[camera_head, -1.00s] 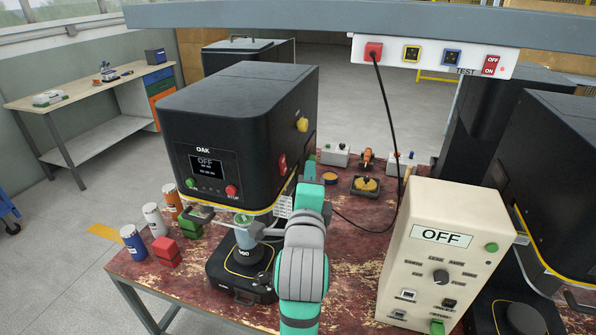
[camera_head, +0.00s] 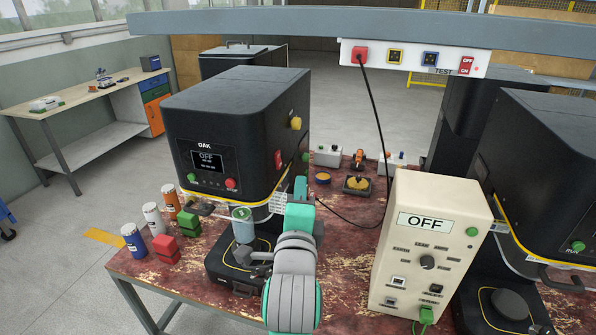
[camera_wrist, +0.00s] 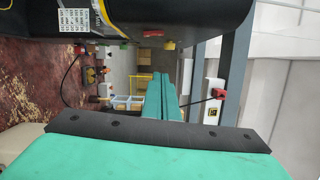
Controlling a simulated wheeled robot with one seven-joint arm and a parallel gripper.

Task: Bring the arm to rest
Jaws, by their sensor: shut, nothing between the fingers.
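My arm, green and grey, rises from the bottom middle of the head view in front of the table. My gripper's green fingers (camera_wrist: 162,95) lie together in the middle of the wrist view, shut with nothing between them. In the head view my gripper (camera_head: 301,188) points away over the table, just right of the black OAK machine (camera_head: 235,125). The arm partly hides the gripper there, and I cannot tell its clearance from the machine.
A can with a green top (camera_head: 242,226) stands under the OAK machine. A cream control box (camera_head: 432,250) reading OFF stands right of my arm. A black cable (camera_head: 380,130) hangs from the overhead panel (camera_head: 415,58). Coloured cans and blocks (camera_head: 166,249) stand at left.

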